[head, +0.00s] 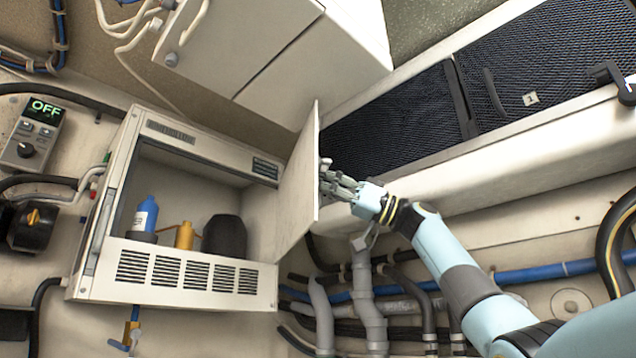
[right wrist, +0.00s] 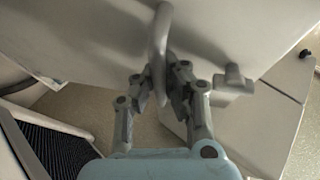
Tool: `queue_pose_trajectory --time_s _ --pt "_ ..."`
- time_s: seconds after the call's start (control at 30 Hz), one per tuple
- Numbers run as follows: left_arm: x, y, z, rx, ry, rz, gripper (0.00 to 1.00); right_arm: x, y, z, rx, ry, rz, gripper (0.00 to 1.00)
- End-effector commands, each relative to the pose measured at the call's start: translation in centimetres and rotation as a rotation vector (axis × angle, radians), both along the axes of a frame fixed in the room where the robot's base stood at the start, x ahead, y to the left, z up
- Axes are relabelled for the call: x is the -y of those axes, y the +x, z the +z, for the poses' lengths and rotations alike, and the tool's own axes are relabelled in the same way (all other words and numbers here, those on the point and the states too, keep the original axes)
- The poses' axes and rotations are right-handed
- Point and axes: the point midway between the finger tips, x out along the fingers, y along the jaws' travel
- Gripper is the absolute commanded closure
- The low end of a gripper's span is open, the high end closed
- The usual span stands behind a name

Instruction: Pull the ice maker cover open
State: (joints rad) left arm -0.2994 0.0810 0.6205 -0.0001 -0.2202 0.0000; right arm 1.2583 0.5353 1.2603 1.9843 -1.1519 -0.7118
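The ice maker (head: 170,290) is a cream box at the left in the head view, with a vent grille along its lower front. Its cover (head: 297,185) stands swung out at the right side, seen nearly edge-on, and the inside shows. My right gripper (head: 330,178) is at the cover's outer face. In the right wrist view, the fingers of my right gripper (right wrist: 164,80) are closed around the grey bar handle (right wrist: 162,35) on the cover (right wrist: 95,50). The fingertips are partly hidden behind the handle. My left gripper is not in view.
Inside the box are a blue bottle (head: 146,214), a yellow part (head: 184,235) and a dark rounded part (head: 225,237). A control panel (head: 33,133) reading OFF is at the left. White cabinets (head: 270,50) hang above. Hoses and pipes (head: 367,300) run below right.

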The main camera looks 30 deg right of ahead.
Motion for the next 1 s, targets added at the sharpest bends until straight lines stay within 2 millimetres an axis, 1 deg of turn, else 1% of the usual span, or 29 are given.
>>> queue_pose_trajectory --time_s 0.03,0.2,0.47,0.57,0.67,0.9,1.0 --pt "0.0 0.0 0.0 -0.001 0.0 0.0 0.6 0.0 0.0 -0.1 -0.001 -0.001 0.0 0.88" --pt "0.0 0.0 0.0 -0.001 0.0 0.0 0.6 0.0 0.0 0.0 0.0 0.0 0.0 0.66" --pt "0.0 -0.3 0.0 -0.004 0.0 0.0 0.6 0.0 0.0 0.0 0.001 0.0 0.0 0.66" --pt "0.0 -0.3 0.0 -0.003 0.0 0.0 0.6 0.5 -0.2 -0.3 0.0 0.0 -0.001 0.66" --pt "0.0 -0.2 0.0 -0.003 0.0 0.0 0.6 1.6 -0.7 -0.8 -0.001 -0.002 -0.003 0.66" --pt "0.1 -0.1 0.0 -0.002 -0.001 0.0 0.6 4.8 -2.2 -2.3 -0.002 -0.003 -0.004 0.66" --pt "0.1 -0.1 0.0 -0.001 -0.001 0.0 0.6 5.9 -2.7 -2.8 -0.004 -0.002 -0.003 0.66"
